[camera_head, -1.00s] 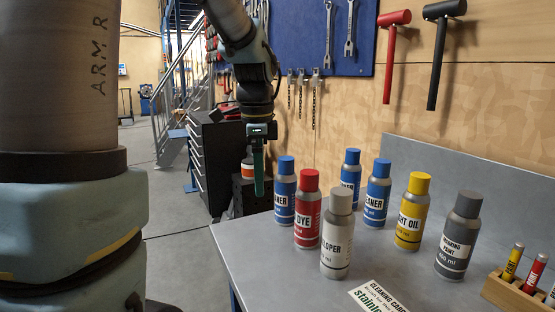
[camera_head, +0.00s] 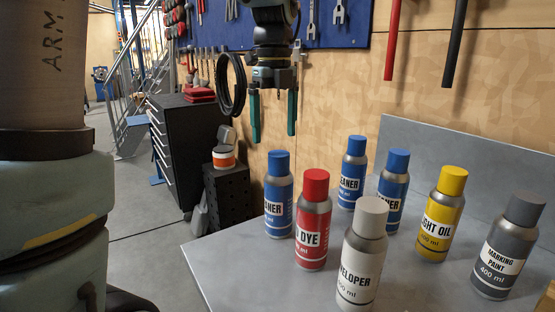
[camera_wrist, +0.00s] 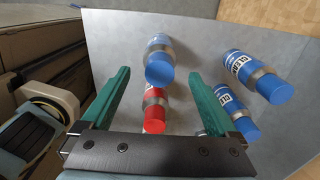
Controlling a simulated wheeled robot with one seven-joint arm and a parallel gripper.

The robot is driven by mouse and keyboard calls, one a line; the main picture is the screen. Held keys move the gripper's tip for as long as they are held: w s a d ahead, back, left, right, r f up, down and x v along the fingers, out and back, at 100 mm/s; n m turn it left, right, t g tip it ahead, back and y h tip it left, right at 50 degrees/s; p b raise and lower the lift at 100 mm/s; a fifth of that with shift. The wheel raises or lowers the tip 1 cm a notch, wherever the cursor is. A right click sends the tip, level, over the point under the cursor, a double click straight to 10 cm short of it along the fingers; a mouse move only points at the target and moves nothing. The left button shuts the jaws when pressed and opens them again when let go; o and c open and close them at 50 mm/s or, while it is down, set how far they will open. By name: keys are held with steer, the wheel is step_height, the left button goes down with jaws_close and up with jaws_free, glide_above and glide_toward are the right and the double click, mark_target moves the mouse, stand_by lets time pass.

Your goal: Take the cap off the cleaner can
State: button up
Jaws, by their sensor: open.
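Three blue cleaner cans with blue caps stand upright on the grey bench: one at the left (camera_head: 278,207), one at the back (camera_head: 351,182) and one right of that (camera_head: 391,200). My gripper (camera_head: 273,138) is open and empty, pointing down above the left can, with a gap over its cap (camera_head: 278,163). In the wrist view, a blue-capped can (camera_wrist: 159,70) shows between my two green fingers, apart from both. Two more blue cans (camera_wrist: 255,76) (camera_wrist: 234,108) show right of the fingers there. All visible caps are on.
A red dye can (camera_head: 313,225) stands close beside the left cleaner can. A developer can (camera_head: 362,260), a yellow light oil can (camera_head: 440,220) and a grey marking paint can (camera_head: 507,250) stand further right. The wall with hanging tools is behind.

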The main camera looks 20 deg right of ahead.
mark_target(277, 152)
steer(key=shift+s+d+f+p, duration=0.1)
steer(key=shift+f+p, duration=0.15)
steer(key=shift+f, duration=0.8)
steer(key=shift+s+a+f+p, duration=0.15)
steer(key=shift+f+p, duration=0.15)
steer(key=shift+f, duration=0.8)
steer(key=shift+s+d+f+p, duration=0.15)
steer(key=shift+f+p, duration=0.1)
steer(key=shift+f, duration=0.8)
steer(key=c, duration=1.4)
steer(key=shift+r, duration=0.1)
